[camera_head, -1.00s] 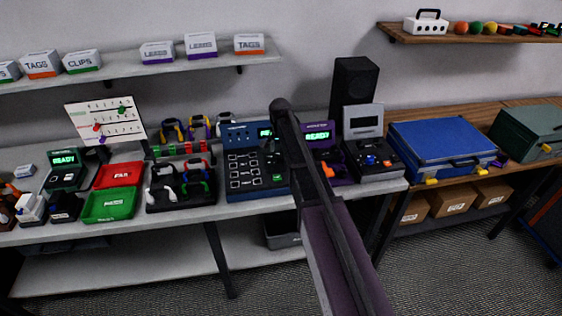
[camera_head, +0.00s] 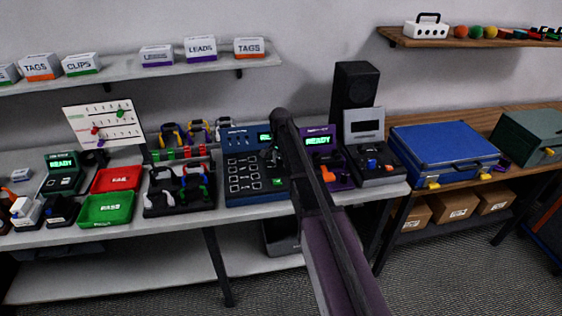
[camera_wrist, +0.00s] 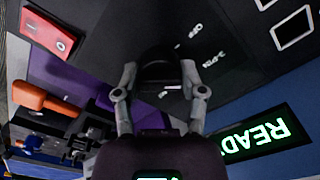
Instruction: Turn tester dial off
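The blue tester (camera_head: 233,197) stands on the bench with a lit green screen, partly covered by my arm. In the wrist view its lit READY screen (camera_wrist: 268,136) is upside down. The dark dial (camera_wrist: 159,73) lies between the two fingertips of my gripper (camera_wrist: 159,68), near the OFF and 2-PIN labels. The fingers flank the dial closely and appear to touch both sides. The dial's pointer is not clear. In the head view my gripper (camera_head: 273,158) is over the right part of the blue tester, and the dial is hidden.
A black cable rack (camera_head: 180,209), a green tray (camera_head: 107,223) and a red tray (camera_head: 116,179) are left. A blue case (camera_head: 445,150) sits far right.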

